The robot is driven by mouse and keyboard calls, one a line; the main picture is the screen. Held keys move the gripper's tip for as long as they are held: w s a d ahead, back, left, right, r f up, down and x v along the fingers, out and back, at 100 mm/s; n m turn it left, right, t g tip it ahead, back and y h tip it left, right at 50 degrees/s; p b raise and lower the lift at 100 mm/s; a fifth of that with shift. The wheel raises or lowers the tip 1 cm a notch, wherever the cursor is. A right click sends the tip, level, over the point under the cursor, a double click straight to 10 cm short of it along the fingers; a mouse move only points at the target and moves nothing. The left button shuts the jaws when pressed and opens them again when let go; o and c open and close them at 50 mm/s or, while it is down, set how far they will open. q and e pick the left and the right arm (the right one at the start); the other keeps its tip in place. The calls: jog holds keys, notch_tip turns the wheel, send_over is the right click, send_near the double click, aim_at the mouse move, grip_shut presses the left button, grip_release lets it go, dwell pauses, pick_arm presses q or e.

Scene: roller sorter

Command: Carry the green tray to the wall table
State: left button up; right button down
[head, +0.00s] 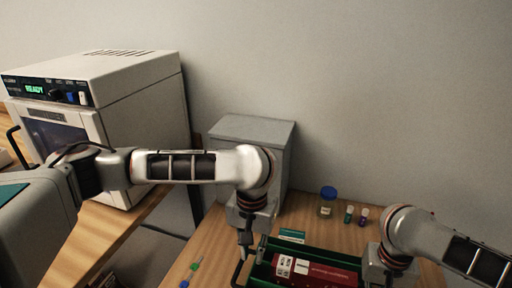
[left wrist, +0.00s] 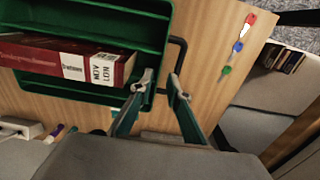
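The green tray (head: 262,247) lies on the wooden table at the bottom of the head view, with a red box (head: 318,274) inside. In the left wrist view the tray (left wrist: 150,32) fills the upper left, with the red box (left wrist: 65,57) in it. A black handle (left wrist: 184,55) sticks out from its near end. My left gripper (left wrist: 161,80) is at this handle, fingers apart on either side of its lower part; firm contact does not show. My right gripper is at the tray's right end, its fingers cut off by the head frame's bottom edge.
A grey box (head: 250,135) stands behind the tray. A blue-lidded jar (head: 327,201) and two small vials (head: 349,214) stand at the back right. Small coloured pieces (left wrist: 238,47) lie beside the tray's handle end. A white oven-like machine (head: 140,115) reading READY stands at left on another table.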

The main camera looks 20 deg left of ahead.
pick_arm(q)
notch_tip(320, 180, up, 7)
jog(key=shift+r, duration=0.2)
dwell(1.0)
jog(key=a+r, duration=0.5)
jog(key=a, duration=0.4)
dwell(1.0)
jog(key=shift+a, duration=0.1)
pick_arm(e)
jog(key=c, duration=2.7)
grip_release()
jog(key=shift+c, duration=0.2)
jog(key=o, duration=0.3)
jog(key=shift+o, duration=0.2)
jog(key=shift+r, duration=0.1)
notch_tip(320, 180, up, 14)
jog(key=shift+w, duration=0.15)
